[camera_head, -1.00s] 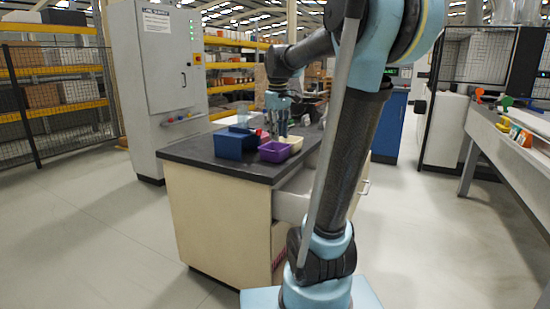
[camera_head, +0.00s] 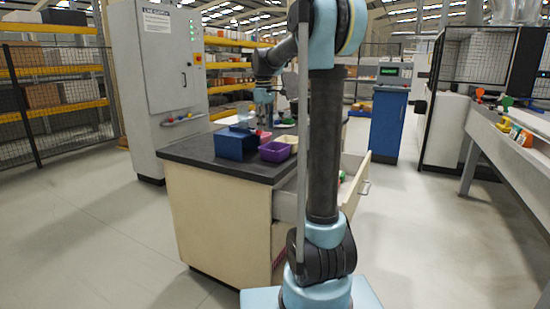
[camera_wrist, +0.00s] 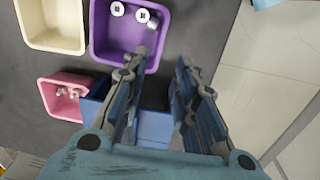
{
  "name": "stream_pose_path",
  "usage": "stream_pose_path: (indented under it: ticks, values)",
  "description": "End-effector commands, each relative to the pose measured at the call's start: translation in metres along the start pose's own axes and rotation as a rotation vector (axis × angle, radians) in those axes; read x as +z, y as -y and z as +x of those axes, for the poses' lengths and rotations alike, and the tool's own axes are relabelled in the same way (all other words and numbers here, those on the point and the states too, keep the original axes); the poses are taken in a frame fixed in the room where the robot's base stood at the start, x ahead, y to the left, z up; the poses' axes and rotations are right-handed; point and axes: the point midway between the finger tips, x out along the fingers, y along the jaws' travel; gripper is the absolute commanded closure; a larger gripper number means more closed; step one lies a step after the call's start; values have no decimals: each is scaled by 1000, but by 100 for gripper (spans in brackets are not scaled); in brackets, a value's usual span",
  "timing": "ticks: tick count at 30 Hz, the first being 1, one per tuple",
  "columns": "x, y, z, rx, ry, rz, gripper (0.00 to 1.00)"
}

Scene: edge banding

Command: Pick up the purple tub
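The purple tub (camera_head: 274,152) sits on the dark worktop, near its front edge, beside the blue bin. In the wrist view the purple tub (camera_wrist: 99,42) is upright at the top centre, with several small metallic round parts inside. My gripper (camera_wrist: 159,66) is open and empty, its two fingers well apart. The left fingertip overlaps the tub's lower right corner in the picture; I cannot tell whether they touch. The right finger is over bare worktop.
The blue bin (camera_head: 229,147) shows under my fingers in the wrist view. A cream tub (camera_wrist: 50,45) and a pink tub (camera_wrist: 48,98) with small parts stand left of the fingers. An open drawer (camera_head: 345,190) juts from the cabinet's right side. Bare worktop lies right of the purple tub.

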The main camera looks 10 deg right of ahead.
Motion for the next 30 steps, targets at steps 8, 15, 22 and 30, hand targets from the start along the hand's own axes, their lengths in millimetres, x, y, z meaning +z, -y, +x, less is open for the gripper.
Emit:
stream_pose_path:
  ticks: [8,15,22,30]
  values:
    - [1,0,48,0,0,2,73]
    - [0,0,69,0,0,2,73]
    - [1,-1,89,0,0,2,73]
    - [1,-1,119,0,0,2,73]
